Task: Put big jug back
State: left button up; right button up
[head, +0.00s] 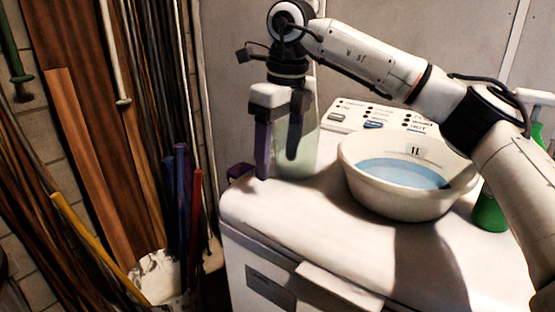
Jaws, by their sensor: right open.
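A pale green translucent jug (308,150) stands upright on the back left of the white washing machine top. My right gripper (278,160) is open, with its dark fingers pointing down at the jug. One finger is in front of the jug's left side and the other overlaps its body. I cannot tell whether the fingers touch it. The gripper and wrist hide the jug's upper part. My left gripper is not in view.
A white bowl (366,196) marked 1L holds blue liquid on the machine top (300,212). A green bottle (490,212) stands behind my right arm. A control panel lies at the back. A bucket (157,272) and long poles stand left. The front machine top is clear.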

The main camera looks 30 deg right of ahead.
notch_tip(320, 180, up, 11)
jog(key=s+p, duration=0.1)
jog(key=p, duration=0.1)
jog(key=shift+s, duration=0.2)
jog(key=shift+d+f, duration=0.1)
jog(key=shift+f, duration=0.05)
